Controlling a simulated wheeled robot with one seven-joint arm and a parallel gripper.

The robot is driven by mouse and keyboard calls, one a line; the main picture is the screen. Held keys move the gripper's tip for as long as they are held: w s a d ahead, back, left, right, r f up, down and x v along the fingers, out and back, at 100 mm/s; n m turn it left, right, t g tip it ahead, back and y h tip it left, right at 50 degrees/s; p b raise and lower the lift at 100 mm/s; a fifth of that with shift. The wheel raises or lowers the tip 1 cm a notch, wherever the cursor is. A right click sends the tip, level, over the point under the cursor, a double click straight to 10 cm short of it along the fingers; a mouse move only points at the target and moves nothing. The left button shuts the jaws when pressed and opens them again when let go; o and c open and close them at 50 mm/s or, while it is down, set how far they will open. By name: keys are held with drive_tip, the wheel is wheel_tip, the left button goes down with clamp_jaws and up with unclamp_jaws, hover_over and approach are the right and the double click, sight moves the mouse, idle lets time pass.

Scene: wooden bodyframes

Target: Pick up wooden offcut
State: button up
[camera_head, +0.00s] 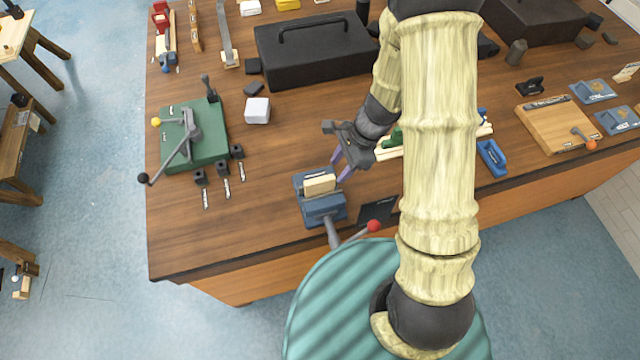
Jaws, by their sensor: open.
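A pale wooden offcut (320,184) sits on top of a blue vise-like fixture (322,206) near the front edge of the workbench. My gripper (341,169) is just behind and to the right of the offcut. Its two purple fingers are spread apart and point down toward the fixture. They look close to the offcut, but I cannot tell whether either one touches it. My pale arm (440,130) hides part of the bench to the right.
A lever with a red knob (373,226) sticks out from the fixture at the front. A green machine (194,135) and a white cube (257,110) stand to the left. A black toolbox (315,55) is behind. Bare wooden benchtop (262,190) lies left of the fixture.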

sight(332, 177)
drive_tip(key=x, duration=0.4)
drive_tip(key=shift+s+a+f, duration=0.1)
drive_tip(key=shift+s+a, duration=0.1)
drive_tip(key=shift+a, duration=0.25)
drive_tip(key=shift+s, duration=0.1)
drive_tip(key=shift+d, duration=0.1)
drive_tip(key=shift+c, duration=0.2)
clamp_jaws()
